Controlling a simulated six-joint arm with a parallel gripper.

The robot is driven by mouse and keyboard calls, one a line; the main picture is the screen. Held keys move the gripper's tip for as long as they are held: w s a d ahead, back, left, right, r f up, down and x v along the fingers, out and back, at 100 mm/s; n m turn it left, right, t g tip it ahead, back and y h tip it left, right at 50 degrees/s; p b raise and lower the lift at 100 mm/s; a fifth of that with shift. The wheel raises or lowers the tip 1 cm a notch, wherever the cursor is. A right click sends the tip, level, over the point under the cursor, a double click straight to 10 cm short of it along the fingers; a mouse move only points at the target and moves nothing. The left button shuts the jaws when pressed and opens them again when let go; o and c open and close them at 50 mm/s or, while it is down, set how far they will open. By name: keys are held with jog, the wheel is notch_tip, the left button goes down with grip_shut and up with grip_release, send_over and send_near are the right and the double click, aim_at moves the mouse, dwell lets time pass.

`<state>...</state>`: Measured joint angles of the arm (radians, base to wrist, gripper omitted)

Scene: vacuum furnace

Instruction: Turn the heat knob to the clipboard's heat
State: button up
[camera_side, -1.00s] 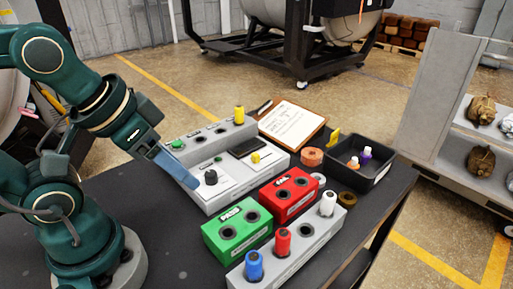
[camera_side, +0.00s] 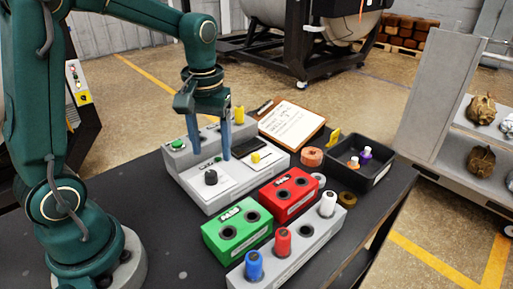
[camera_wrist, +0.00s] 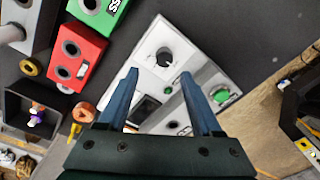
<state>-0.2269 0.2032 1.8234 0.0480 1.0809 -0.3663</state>
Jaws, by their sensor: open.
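The black heat knob (camera_side: 211,177) sits on a white plate at the front left of the grey control panel (camera_side: 215,203). It also shows in the wrist view (camera_wrist: 164,58), ahead of my fingertips. The clipboard (camera_side: 292,127) lies behind the panel with a white sheet; its writing is too small to read. My gripper (camera_side: 211,150) points down over the panel, behind the knob, with its two blue fingers spread apart and nothing between them. The wrist view also shows my gripper (camera_wrist: 160,78) open, with a dark display (camera_wrist: 146,108) seen between the fingers.
A green button (camera_side: 177,144) and a yellow cylinder (camera_side: 239,114) stand on the panel's raised back. In front are a green block (camera_side: 237,231), a red block (camera_side: 290,195) and a grey block with coloured cylinders (camera_side: 293,262). A black tray (camera_side: 372,181) stands right.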

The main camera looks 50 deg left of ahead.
aim_at(211, 173)
jog(key=shift+s+a+f+g, duration=0.1)
jog(key=shift+a+f+g, duration=0.05)
jog(key=shift+f, duration=0.3)
jog(key=shift+s+a+f+g, duration=0.1)
jog(key=shift+f+g, duration=0.05)
jog(key=shift+f, duration=0.25)
jog(key=shift+a+f, duration=0.1)
jog(key=shift+f, duration=2.3)
grip_shut()
